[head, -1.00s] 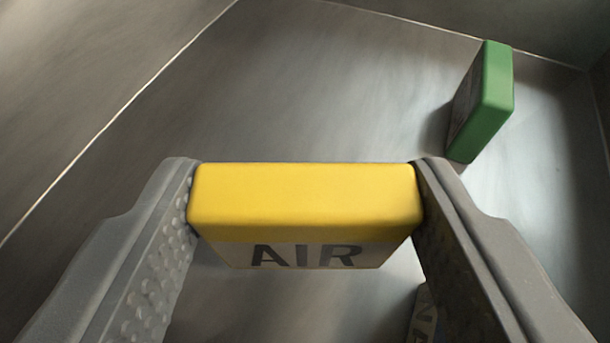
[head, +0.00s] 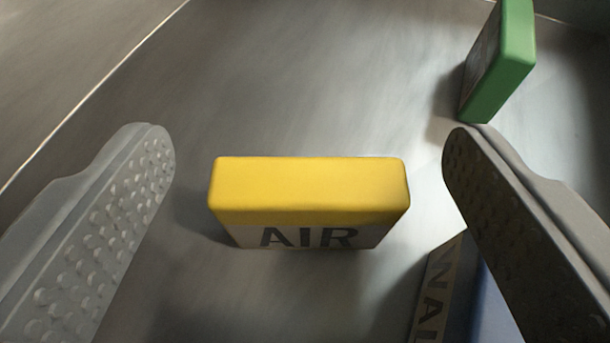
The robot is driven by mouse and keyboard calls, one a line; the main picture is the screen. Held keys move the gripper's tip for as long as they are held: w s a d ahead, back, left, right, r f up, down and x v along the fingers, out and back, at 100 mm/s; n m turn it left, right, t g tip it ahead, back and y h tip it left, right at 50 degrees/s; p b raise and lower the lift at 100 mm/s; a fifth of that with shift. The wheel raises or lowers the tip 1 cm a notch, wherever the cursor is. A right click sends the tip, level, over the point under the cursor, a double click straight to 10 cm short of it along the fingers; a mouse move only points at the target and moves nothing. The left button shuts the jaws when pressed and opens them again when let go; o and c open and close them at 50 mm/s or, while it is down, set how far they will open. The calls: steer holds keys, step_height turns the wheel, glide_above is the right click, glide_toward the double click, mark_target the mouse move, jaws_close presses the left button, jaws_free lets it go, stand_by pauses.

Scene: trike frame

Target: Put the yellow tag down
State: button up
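The yellow tag (head: 310,190) is a block with a yellow top and a pale front face lettered "AIR". It stands upright on the grey metal floor (head: 270,295) in the middle of the head view. My gripper (head: 308,150) is open, with one finger on each side of the tag. A clear gap shows between the tag and each finger, so neither touches it. The tag's underside is hidden.
A green block (head: 505,60) stands at the upper right, beyond the right finger's tip. A blue block (head: 483,305) with a pale lettered face lies at the lower right, partly hidden by the right finger. The floor left of the tag is clear.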

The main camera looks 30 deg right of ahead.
steer(key=shift+r, duration=0.5)
steer(key=p+v, duration=0.1)
steer(key=v, duration=0.6)
steer(key=shift+s+r, duration=0.2)
steer(key=shift+a, duration=0.1)
